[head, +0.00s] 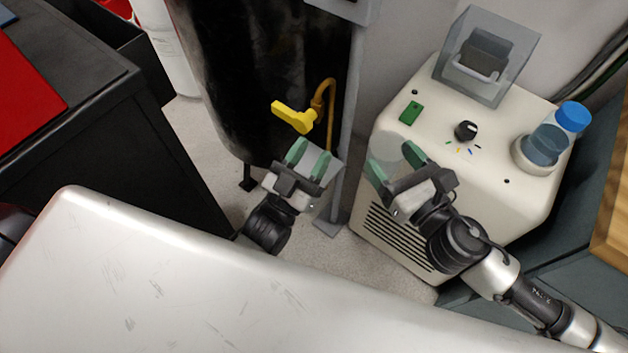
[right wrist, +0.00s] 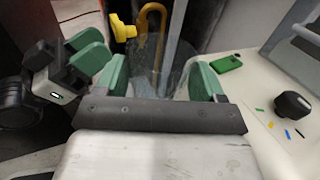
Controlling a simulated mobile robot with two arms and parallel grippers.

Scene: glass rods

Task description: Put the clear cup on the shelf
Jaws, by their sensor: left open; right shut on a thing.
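The clear cup (right wrist: 165,72) shows faintly between the green fingers of my right gripper (right wrist: 160,85) in the right wrist view. My right gripper is shut on it. In the head view the right gripper (head: 396,163) holds it in the air by the front left of the cream machine; the cup's outline is hard to make out there. My left gripper (head: 310,160) is open, left of the right one, below the yellow valve handle. It also shows at the left of the right wrist view (right wrist: 80,62). I cannot tell which surface is the shelf.
The cream machine (head: 400,240) carries a knob (head: 466,131), a green switch (head: 410,112), a clear-covered part (head: 487,55) and a blue-capped bottle (head: 570,118). A dark tank (head: 270,60) with a yellow valve handle (head: 293,117) stands behind. A wooden surface (head: 612,215) shows at right.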

